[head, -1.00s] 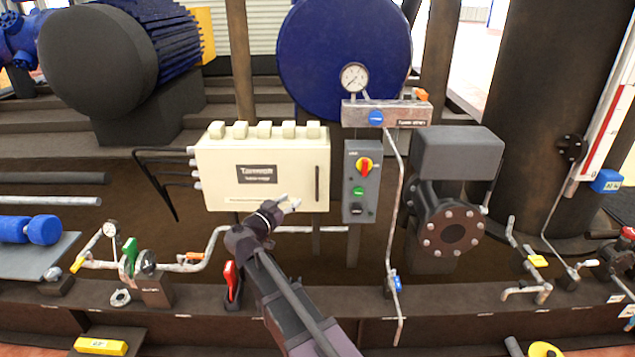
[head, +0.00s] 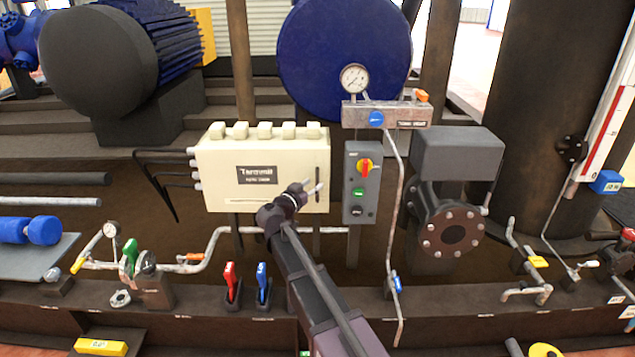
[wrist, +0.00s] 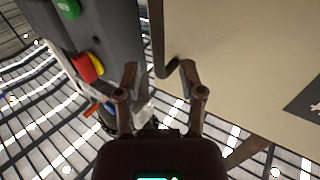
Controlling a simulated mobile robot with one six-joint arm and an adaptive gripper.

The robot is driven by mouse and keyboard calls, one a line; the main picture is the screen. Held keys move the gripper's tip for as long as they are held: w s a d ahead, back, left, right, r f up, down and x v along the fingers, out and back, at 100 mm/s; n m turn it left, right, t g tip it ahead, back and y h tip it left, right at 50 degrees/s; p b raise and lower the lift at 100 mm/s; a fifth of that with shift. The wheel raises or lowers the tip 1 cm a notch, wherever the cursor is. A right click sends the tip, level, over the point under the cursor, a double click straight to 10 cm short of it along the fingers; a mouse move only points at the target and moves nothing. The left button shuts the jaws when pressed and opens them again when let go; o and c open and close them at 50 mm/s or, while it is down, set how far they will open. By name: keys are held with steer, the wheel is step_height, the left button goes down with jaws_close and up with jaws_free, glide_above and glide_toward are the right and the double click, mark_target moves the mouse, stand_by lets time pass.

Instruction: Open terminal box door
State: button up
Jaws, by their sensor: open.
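The cream terminal box (head: 220,165) stands left of centre in the head view, with a dark label on its front. Its door looks shut. My gripper (head: 314,188) is in front of the door's right edge and partly covers the handle there. In the wrist view the dark bar handle (wrist: 159,40) runs along the edge of the door (wrist: 235,75) and bends near the fingertips. My gripper (wrist: 158,68) is open there, with one finger on each side of the handle's end in the picture. I cannot tell whether either finger touches it.
A grey switch panel (head: 360,208) with a red-yellow knob and buttons stands close right of the box; it also shows in the wrist view (wrist: 115,45). Black cables leave the box's left side. Red (head: 231,280) and blue (head: 263,283) levers stand below, near my arm.

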mark_target(317, 199)
steer(key=shift+x, duration=1.6)
steer(key=shift+s, duration=0.1)
jaws_close()
